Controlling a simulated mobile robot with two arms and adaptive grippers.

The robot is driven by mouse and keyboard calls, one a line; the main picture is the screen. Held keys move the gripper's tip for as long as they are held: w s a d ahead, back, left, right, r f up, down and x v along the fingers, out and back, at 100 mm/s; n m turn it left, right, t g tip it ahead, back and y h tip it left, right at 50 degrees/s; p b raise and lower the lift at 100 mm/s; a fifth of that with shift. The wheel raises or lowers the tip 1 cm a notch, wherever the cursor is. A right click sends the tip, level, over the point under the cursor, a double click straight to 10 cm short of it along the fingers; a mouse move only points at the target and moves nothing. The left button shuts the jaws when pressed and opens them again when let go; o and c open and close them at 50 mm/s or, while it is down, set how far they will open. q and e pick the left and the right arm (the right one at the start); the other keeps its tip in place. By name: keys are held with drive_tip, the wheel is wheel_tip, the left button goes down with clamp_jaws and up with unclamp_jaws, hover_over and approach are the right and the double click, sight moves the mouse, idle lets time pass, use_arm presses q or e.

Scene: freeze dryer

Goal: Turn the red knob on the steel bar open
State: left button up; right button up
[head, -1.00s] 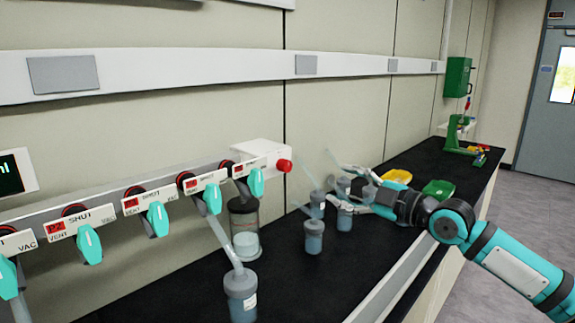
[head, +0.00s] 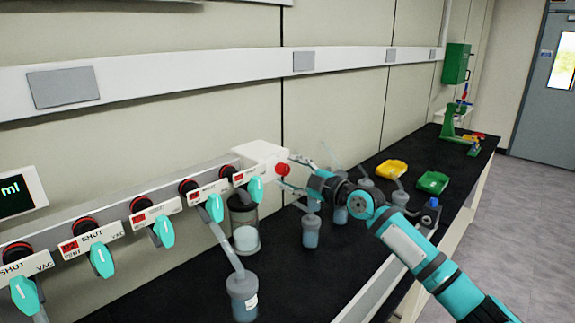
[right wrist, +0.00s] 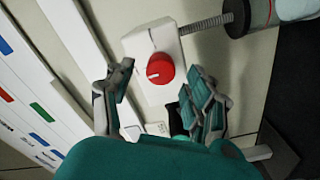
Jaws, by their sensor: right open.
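The red knob (head: 282,169) is on the right end of the white box at the end of the steel bar (head: 150,200). In the right wrist view the red knob (right wrist: 160,68) shows face on, with a pale pointer line on it. My right gripper (head: 290,175) is open and its fingers reach toward the knob. In the right wrist view the right gripper (right wrist: 158,95) has one finger to each side below the knob. The fingers look apart from the knob. My left gripper is not in view.
Several teal valve handles (head: 163,230) hang along the bar. A clear jar (head: 244,225) and a grey-capped flask (head: 242,295) stand below it on the black bench. More flasks (head: 311,230) stand under my right arm. Yellow (head: 392,169) and green (head: 433,182) trays lie farther right.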

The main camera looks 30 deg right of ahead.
drive_tip(key=shift+w+a, duration=0.25)
drive_tip(key=shift+w, duration=0.45)
clamp_jaws()
